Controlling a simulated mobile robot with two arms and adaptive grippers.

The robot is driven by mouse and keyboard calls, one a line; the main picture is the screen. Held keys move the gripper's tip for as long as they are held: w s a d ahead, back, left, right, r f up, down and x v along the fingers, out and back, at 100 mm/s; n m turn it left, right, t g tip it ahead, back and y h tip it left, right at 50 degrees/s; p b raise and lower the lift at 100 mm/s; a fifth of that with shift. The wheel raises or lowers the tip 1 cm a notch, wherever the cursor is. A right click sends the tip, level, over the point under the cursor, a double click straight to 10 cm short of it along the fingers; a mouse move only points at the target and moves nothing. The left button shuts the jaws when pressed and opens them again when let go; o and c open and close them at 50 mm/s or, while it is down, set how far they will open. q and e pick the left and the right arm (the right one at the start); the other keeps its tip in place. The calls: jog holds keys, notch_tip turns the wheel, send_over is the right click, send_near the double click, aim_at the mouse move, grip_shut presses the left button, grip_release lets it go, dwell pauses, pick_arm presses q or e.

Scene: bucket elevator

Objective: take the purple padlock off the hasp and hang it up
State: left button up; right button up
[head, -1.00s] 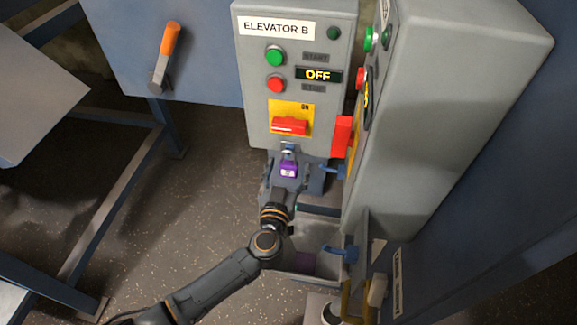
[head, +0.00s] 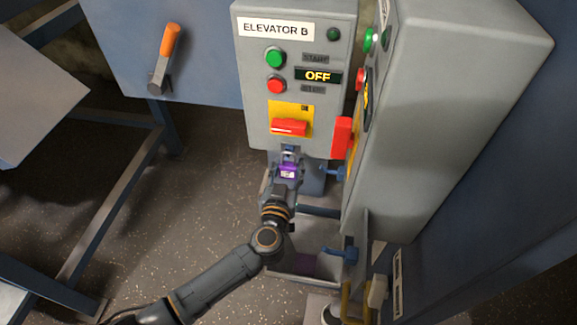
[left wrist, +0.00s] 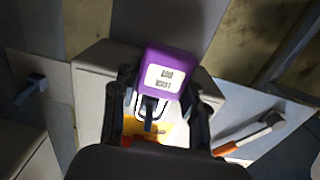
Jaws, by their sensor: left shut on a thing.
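The purple padlock (head: 287,172) with a white label is just below the yellow plate and red switch handle (head: 289,127) on the Elevator B box. A small metal piece, the hasp or the padlock's shackle (head: 290,150), shows above it. I cannot tell whether the shackle is still through the hasp. My left gripper (head: 286,168) is shut on the padlock, its fingers at both sides of the body. In the left wrist view the padlock (left wrist: 166,72) sits between the fingers, label facing the camera. My right gripper is not in view.
The Elevator B box (head: 262,70) has an OFF display. Blue hooks (head: 331,173) and (head: 343,253) stick out to the right of my left arm. A second grey box (head: 450,110) stands close at the right. An orange-handled lever (head: 166,55) is at the upper left.

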pick_arm(q)
jog(key=shift+s+r, duration=0.2)
jog(key=shift+r, duration=0.1)
jog(key=s+a+r+p, duration=0.2)
jog(key=s+r, duration=0.5)
jog(key=s, duration=0.6)
jog(key=shift+a+r, duration=0.2)
jog(key=shift+a, duration=0.15)
jog(key=shift+s+a, duration=0.1)
